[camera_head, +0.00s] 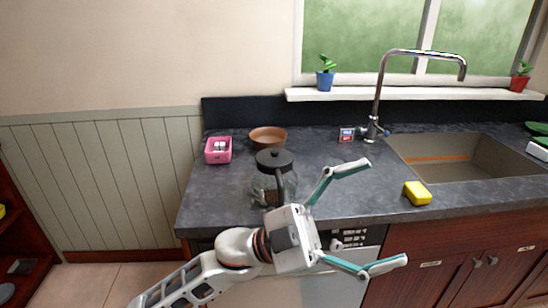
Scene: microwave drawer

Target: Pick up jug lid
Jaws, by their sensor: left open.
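The jug lid (274,157) is black and round with a small knob on top. It sits on the glass jug (262,185), which stands on the dark countertop near its front left part. My left gripper (386,212) is open and empty, with its two teal fingers spread toward the right. It is in front of and to the right of the jug, near the counter's front edge. My left wrist hides part of the jug's lower side. My right gripper is out of view.
A pink box (218,150) and a brown bowl (268,137) stand behind the jug. A yellow sponge (417,193) lies right of my gripper. The sink (460,158) and tall tap (377,95) are at the right. The counter (350,180) between jug and sponge is mostly clear.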

